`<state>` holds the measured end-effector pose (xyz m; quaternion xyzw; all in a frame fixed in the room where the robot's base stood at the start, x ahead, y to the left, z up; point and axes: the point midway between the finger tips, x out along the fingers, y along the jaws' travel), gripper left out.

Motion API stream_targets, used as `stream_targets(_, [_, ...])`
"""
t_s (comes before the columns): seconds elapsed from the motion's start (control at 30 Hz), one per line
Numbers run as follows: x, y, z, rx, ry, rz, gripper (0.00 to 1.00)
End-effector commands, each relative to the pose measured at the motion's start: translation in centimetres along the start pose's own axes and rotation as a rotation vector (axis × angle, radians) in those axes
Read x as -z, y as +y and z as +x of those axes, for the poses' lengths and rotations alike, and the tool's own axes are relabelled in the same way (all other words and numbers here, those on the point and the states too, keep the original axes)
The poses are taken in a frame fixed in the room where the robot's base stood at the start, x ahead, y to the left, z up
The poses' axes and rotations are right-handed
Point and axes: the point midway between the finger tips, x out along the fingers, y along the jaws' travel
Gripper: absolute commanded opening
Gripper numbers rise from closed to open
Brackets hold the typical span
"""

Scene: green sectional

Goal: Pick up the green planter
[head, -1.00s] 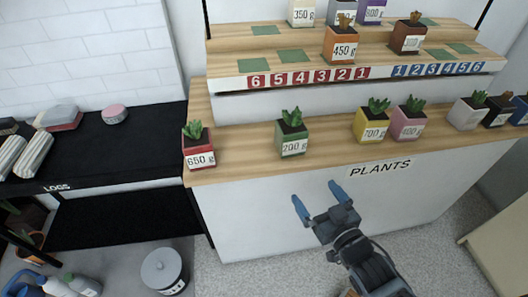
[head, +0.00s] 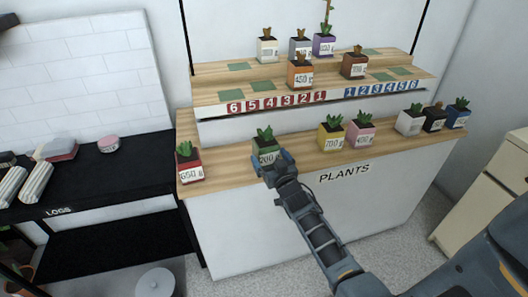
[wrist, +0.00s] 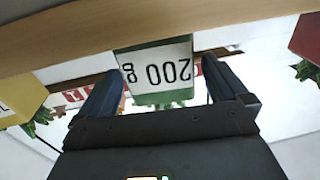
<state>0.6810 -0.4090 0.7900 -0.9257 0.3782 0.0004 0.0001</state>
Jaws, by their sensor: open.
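The green planter (head: 266,146) stands on the front wooden counter in the head view, with a leafy plant in it and a label reading 200. My gripper (head: 272,166) is in front of it and hides its lower part. In the wrist view, which is upside down, the green planter (wrist: 157,72) shows its white "200 g" label between the two blue fingers of my gripper (wrist: 158,92). The fingers are open, one on each side of the planter. I cannot tell whether they touch it.
A red planter (head: 189,165) stands to the left on the counter (head: 225,158). A yellow planter (head: 331,136) and a pink planter (head: 361,136) stand to the right. A raised shelf (head: 225,97) with several planters and numbered slots is behind.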

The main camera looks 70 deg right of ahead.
Motion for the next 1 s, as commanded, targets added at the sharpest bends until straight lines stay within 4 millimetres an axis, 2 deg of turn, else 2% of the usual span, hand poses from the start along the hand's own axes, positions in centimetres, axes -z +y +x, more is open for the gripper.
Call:
stream_targets(0.13, [0.6,0.0,2.2,0.000,0.003,0.001,1.00])
stream_targets(0.3, [0.4,0.0,4.1,0.000,0.002,0.000,1.00])
stream_targets(0.63, [0.4,0.0,4.5,0.001,0.001,0.000,0.99])
stream_targets(1.0, [0.4,0.0,4.5,0.001,0.001,0.000,0.64])
